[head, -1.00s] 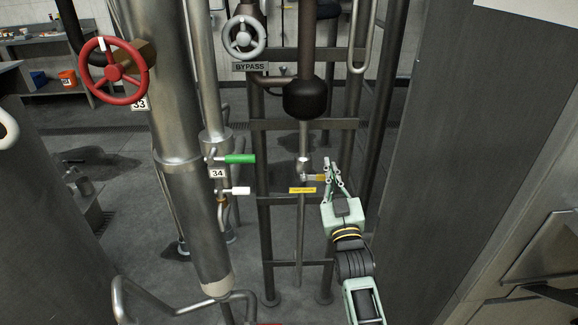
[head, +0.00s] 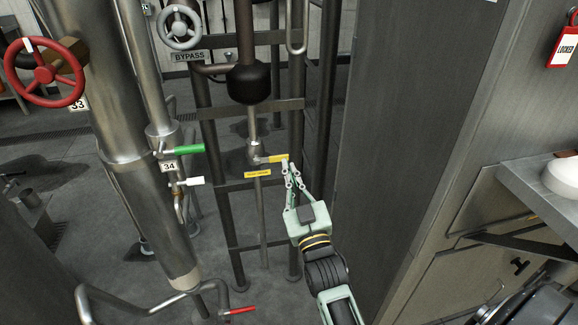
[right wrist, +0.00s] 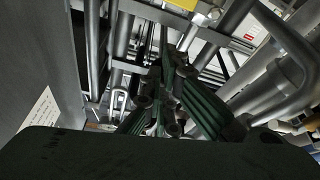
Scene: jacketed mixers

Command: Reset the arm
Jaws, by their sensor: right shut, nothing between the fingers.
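My right gripper (head: 290,172) reaches in from the lower right in the head view. Its pale green fingers are shut with nothing between them. The fingertips are close to the end of a yellow valve handle (head: 277,158) on a thin vertical pipe; I cannot tell whether they touch it. In the right wrist view the dark green finger links (right wrist: 170,95) fill the middle, and a yellow piece (right wrist: 207,12) shows at the top beyond them. My left gripper is not in view.
A green handle (head: 188,149) and a white handle (head: 194,181) stick out left of my gripper. A red handwheel (head: 45,72) and a grey bypass wheel (head: 180,27) are farther left. A grey cabinet wall (head: 415,110) stands close on the right. A red-handled valve (head: 240,311) is low in front.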

